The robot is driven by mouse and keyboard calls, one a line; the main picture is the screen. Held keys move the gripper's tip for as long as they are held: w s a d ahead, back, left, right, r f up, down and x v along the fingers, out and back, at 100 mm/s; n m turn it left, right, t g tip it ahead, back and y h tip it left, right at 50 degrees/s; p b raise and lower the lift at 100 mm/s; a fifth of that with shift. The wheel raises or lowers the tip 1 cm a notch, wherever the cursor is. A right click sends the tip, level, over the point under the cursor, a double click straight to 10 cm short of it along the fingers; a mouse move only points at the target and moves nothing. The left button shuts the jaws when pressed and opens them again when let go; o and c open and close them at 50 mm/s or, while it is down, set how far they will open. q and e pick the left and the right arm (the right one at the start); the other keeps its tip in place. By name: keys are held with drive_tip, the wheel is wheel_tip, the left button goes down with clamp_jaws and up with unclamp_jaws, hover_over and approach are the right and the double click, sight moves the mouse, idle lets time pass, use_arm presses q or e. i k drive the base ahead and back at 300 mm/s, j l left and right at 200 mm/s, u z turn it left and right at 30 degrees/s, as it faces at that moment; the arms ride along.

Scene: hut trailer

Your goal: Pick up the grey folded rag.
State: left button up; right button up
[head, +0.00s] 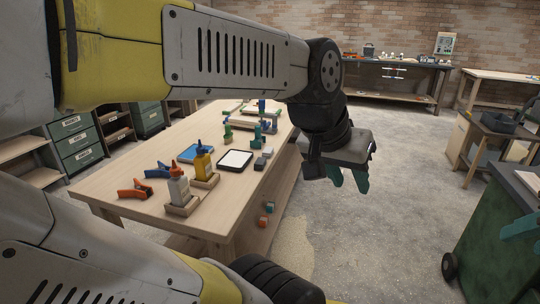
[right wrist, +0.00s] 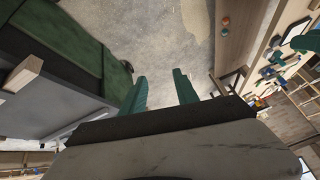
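I cannot make out the grey folded rag for certain. Small grey pieces (head: 260,163) lie on the wooden workbench (head: 130,207), too small to tell as cloth. A flat pale-grey patch (head: 529,181) shows on top of the green bin at the right edge, cut off by the frame. My left gripper (head: 348,180) hangs past the bench's right side, its teal fingers apart and empty, pointing down. My right gripper's teal fingertips (head: 520,226) show at the right edge of the head view, by the bin. In the right wrist view my right gripper (right wrist: 160,85) is open and empty.
The green bin (head: 485,235) stands at right; its side also shows in the right wrist view (right wrist: 65,45). The bench holds glue bottles (head: 202,162), orange clamps (head: 135,189) and a dark-rimmed tray (head: 248,168). Bare floor (head: 395,215) lies between bench and bin.

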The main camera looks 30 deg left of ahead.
sight(261, 163)
drive_tip(key=i+u, duration=0.15)
drive_tip(key=u, duration=0.3)
drive_tip(key=i+l+u, duration=0.1)
drive_tip(key=u, duration=0.3)
drive_tip(key=i+l+u, duration=0.2)
drive_tip(key=u, duration=0.25)
drive_tip(key=i+l+u, duration=0.15)
drive_tip(key=u, duration=0.3)
drive_tip(key=l+u, duration=0.25)
drive_tip(key=u, duration=0.2)
drive_tip(key=i+l+u, duration=0.25)
drive_tip(key=l+u, duration=0.2)
drive_tip(key=l, duration=0.15)
drive_tip(key=i+l+u, duration=0.25)
drive_tip(key=l, duration=0.15)
drive_tip(key=k+j, duration=0.05)
drive_tip(key=k, duration=0.05)
